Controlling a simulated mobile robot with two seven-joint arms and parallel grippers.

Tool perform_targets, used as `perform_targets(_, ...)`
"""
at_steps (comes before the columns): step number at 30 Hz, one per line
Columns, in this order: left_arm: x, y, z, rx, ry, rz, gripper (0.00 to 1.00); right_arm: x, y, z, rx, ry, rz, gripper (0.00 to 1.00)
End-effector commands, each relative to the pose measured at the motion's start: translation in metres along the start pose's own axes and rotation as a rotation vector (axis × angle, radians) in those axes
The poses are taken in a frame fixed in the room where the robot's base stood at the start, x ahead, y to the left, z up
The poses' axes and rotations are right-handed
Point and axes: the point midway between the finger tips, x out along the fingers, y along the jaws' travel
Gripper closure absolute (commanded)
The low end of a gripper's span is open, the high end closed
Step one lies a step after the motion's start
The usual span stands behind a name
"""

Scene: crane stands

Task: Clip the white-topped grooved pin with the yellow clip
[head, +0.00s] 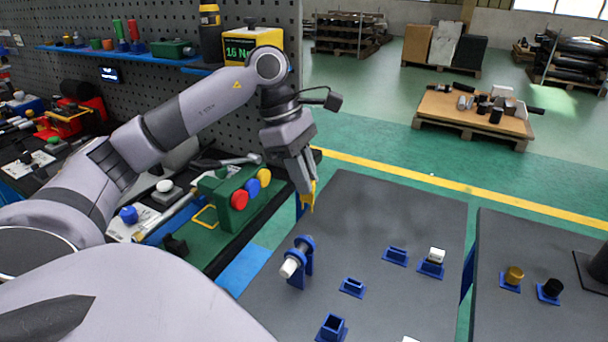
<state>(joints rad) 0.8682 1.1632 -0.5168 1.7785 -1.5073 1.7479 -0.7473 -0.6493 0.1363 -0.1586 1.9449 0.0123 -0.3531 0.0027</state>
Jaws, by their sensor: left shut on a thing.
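My left gripper (307,184) is shut on the yellow clip (309,200), which hangs point-down from the fingertips above the near left part of the grey table. A grey pin with a white end (290,268) lies tilted in a blue forked stand (307,265), below and slightly left of the clip. The clip and the pin are apart. Any groove on the pin is too small to make out. My right gripper does not show.
The grey table (395,210) also bears empty blue holders (352,287) and a white block (436,255) in a blue holder. A second grey table at the right holds a brass piece (514,275) and a black piece (552,288). A cluttered workbench with a green block (230,195) stands left.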

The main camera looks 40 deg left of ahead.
Motion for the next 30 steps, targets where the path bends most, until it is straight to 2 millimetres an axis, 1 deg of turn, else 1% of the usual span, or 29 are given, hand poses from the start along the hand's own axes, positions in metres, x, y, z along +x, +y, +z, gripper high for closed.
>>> perform_targets(8,0.000,0.000,0.000,0.000,0.000,0.000,1.00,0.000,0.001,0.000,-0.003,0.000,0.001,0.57)
perform_targets(11,0.004,0.000,-0.001,0.000,0.000,0.000,1.00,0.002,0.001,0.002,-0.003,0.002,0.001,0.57)
perform_targets(24,0.034,0.000,-0.012,0.001,0.000,0.001,1.00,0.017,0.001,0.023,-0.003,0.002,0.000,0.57)
perform_targets(30,0.041,0.000,-0.015,0.001,0.000,0.000,1.00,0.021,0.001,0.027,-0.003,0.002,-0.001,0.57)
